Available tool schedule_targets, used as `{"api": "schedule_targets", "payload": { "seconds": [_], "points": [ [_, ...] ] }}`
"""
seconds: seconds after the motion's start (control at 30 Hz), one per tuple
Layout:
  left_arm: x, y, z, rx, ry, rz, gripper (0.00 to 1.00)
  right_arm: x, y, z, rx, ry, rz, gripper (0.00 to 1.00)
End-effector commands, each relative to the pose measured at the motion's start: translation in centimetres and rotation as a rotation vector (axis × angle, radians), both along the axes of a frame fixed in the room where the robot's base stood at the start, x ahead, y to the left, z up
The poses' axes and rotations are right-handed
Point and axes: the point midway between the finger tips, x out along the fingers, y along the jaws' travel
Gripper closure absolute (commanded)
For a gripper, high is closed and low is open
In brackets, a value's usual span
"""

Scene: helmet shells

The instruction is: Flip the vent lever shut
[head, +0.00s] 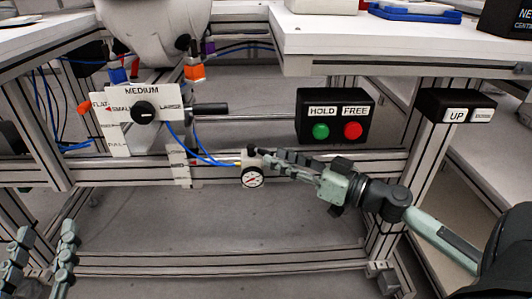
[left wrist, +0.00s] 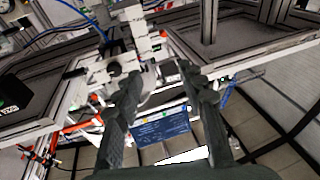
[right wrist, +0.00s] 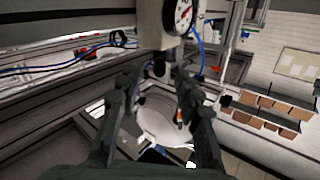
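A white round pressure gauge (head: 252,178) sits on a grey valve body on the lower rail; it also shows at the top of the right wrist view (right wrist: 184,14). A small dark part, which looks like the vent lever (right wrist: 160,68), sticks out of the valve body between my right fingertips; its exact position is unclear. My right gripper (head: 268,158) reaches in from the right, its fingertips close beside the valve. Its fingers (right wrist: 158,82) are apart, and I cannot tell whether they touch the lever. My left gripper (head: 40,235) is open and empty at the lower left.
A HOLD/FREE box (head: 336,117) with green and red buttons stands right of the gauge. An UP button box (head: 458,106) is farther right. A dial panel (head: 142,108) marked MEDIUM is at the left. Blue hoses (head: 200,150) run to the valve. Floor below the rail is clear.

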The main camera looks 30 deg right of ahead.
Motion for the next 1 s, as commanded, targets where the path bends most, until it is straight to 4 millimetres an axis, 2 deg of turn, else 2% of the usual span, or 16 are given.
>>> {"api": "schedule_targets", "payload": {
  "seconds": [0.1,0.27,0.6,0.67,0.9,1.0],
  "points": [
    [0.4,0.6,-1.5,0.038,0.073,0.014,0.60,1.9,0.7,0.2,-0.006,0.001,0.002,0.65],
    [0.6,1.0,-2.8,0.064,0.124,0.023,0.60,3.4,1.3,0.0,-0.001,0.001,0.000,0.65],
    [0.7,1.1,-3.4,0.074,0.145,0.027,0.60,3.9,1.5,-0.2,0.000,0.004,-0.002,0.65],
    [0.7,1.1,-3.4,0.074,0.145,0.027,0.60,3.9,1.5,-0.2,0.000,0.004,-0.002,0.70],
    [0.7,1.1,-3.3,0.074,0.145,0.026,0.60,3.9,1.5,-0.2,0.000,0.004,-0.002,1.00],
    [0.7,1.1,-3.3,0.074,0.144,0.026,0.60,3.9,1.5,-0.2,0.000,0.004,-0.002,1.00]
  ]
}}
